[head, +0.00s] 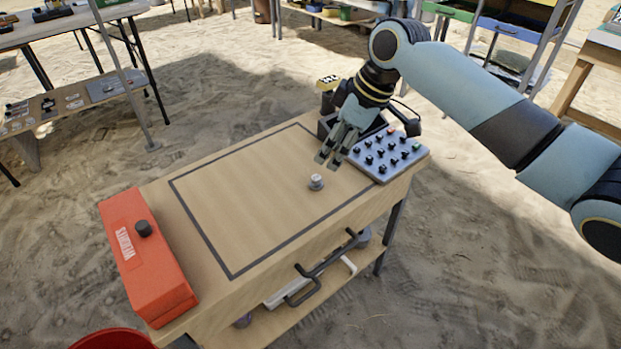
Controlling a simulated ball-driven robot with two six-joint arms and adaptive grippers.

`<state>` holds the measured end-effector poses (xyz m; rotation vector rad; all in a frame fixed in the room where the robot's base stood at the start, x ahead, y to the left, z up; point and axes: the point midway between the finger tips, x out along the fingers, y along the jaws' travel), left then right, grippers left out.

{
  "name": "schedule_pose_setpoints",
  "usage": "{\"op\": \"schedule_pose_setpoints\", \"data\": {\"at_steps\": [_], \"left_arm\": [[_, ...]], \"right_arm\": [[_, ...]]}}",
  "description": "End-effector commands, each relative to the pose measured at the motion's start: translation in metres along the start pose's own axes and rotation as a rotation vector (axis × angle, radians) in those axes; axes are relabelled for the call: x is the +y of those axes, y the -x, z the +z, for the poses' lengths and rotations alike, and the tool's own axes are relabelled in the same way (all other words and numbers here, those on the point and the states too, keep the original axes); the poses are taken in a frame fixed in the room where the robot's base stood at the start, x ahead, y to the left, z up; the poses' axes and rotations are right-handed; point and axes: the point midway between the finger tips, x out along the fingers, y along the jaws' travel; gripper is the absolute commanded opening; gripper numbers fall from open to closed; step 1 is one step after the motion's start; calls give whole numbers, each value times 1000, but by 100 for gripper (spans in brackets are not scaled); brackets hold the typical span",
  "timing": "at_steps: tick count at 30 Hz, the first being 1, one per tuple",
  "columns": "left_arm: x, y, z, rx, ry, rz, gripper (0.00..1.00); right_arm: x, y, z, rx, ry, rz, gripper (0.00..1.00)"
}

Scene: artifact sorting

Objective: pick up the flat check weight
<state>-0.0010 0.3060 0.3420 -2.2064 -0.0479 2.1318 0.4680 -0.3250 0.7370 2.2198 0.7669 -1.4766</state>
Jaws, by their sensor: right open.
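A small grey metal weight (316,182) with a narrower top stands upright on the wooden table (265,235). It is inside the dark outlined rectangle, near its right side. I take it for the check weight; how flat it is I cannot tell at this size. My right gripper (331,158) points down, open and empty, a little behind and to the right of the weight. It does not touch the weight. My left gripper is out of view.
A red box (150,265) with a dark knob and white lettering sits on the table's left end. A grey board (388,152) of dark pegs stands at the right, beside a dark tray (362,125). The outlined middle is otherwise clear. A black handle (322,268) juts from the front.

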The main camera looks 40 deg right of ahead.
Motion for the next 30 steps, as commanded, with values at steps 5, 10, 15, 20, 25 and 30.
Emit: {"op": "schedule_pose_setpoints", "data": {"at_steps": [5,10,15,20,25,30], "left_arm": [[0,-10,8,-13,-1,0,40],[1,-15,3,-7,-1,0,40],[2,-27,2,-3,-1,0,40],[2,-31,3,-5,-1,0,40],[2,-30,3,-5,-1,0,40],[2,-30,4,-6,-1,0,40]], "right_arm": [[-1,-30,1,-1,-3,-3,47],[-1,-44,2,-2,-2,-3,47],[-1,-73,3,-2,-3,-4,47],[-1,-87,3,-2,-2,-2,47],[-1,-87,2,-2,-1,-1,47],[0,-87,2,-2,-1,-1,33]]}}
